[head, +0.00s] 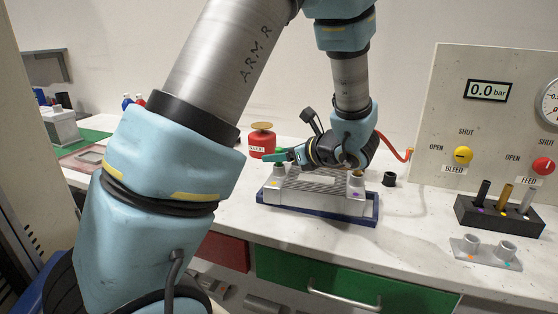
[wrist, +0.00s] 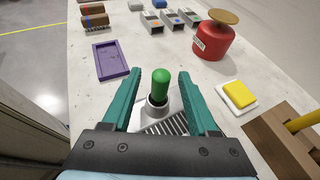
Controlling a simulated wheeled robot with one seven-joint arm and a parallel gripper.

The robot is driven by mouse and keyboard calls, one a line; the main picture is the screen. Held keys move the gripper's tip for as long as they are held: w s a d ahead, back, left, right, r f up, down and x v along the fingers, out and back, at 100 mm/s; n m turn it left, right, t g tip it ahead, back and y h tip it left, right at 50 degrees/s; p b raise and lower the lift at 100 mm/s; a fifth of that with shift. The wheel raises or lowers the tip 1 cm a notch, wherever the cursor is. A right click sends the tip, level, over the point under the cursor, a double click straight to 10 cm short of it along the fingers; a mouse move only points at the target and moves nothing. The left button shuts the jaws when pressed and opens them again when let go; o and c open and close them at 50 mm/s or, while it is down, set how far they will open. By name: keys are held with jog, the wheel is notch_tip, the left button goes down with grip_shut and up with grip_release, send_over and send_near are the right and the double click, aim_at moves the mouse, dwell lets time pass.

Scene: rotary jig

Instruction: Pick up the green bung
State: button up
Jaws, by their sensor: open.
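The green bung (wrist: 161,84) stands upright in a round grey socket (wrist: 156,110) at one end of the ribbed grey jig. It lies between the two teal fingers of my gripper (wrist: 159,76), with a gap visible on each side. The fingers are open and hold nothing. In the head view my gripper (head: 277,156) is above the left end of the grey jig (head: 315,198), which sits in a dark blue tray (head: 318,217). There I cannot tell the bung apart from the green fingers.
A red can (wrist: 213,42) stands beyond the jig; a yellow block (wrist: 240,94) lies to the right. A purple tray (wrist: 109,60) is at left. In the head view, a black peg rack (head: 497,216) and a grey two-socket plate (head: 486,252) are at right.

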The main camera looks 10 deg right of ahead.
grip_shut()
jog(key=shift+r, duration=0.1)
dwell(0.6)
